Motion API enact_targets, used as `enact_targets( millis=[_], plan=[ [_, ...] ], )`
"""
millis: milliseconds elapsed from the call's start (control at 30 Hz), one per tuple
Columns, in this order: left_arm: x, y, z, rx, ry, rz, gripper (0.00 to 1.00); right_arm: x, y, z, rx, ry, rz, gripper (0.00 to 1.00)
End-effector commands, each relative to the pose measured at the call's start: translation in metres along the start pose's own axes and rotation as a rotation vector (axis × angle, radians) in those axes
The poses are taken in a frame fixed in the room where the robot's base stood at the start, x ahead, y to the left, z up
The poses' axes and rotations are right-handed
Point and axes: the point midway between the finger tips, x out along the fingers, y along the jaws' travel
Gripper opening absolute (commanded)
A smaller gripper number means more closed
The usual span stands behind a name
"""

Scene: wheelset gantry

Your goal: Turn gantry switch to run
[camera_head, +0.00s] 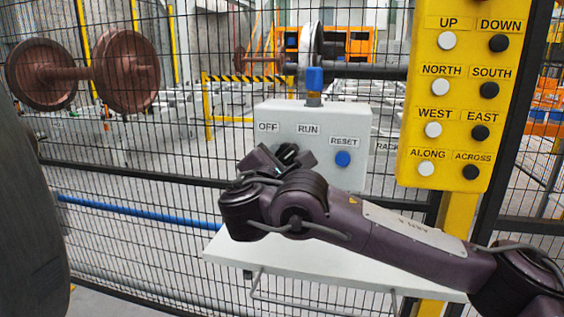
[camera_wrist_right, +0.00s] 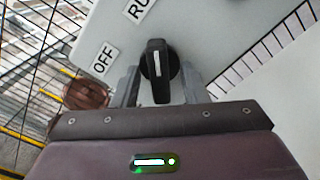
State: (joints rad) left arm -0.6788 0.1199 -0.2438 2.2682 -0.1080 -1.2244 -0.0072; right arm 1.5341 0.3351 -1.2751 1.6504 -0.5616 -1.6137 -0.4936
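The gantry switch is a black rotary knob (camera_wrist_right: 158,70) on a light grey control box (camera_head: 355,118). The OFF label (camera_wrist_right: 103,60) and RUN label (camera_wrist_right: 139,9) are beside it. In the right wrist view the knob's white mark points up the picture, nearer to RUN than to OFF. My right gripper (camera_head: 281,160) is at the box front and partly hides the knob in the head view. In the right wrist view its grey fingers (camera_wrist_right: 160,88) stand apart, one on each side of the knob, with gaps visible. My left gripper is not in view.
A blue RESET button (camera_head: 342,159) is right of the knob, and a blue part (camera_head: 314,79) stands on the box top. A yellow button panel (camera_head: 460,100) is at the right. A white shelf (camera_head: 330,265) lies below. Mesh fence (camera_head: 190,140) closes off the wheelsets (camera_head: 125,72) behind.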

Motion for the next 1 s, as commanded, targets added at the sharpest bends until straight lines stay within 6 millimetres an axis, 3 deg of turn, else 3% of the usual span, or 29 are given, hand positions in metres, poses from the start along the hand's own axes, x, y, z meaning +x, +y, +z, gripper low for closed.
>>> enact_targets(
  millis=[167,600,1000],
  plan=[
    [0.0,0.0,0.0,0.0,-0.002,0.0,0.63,-0.005,0.0,-0.001,0.0,0.002,0.001,0.4],
    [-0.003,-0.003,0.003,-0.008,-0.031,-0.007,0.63,-0.07,0.0,-0.001,0.0,0.002,0.001,0.4],
    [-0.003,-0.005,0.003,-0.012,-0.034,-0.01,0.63,-0.078,0.0,0.0,0.0,0.0,0.0,0.4]
  ],
)
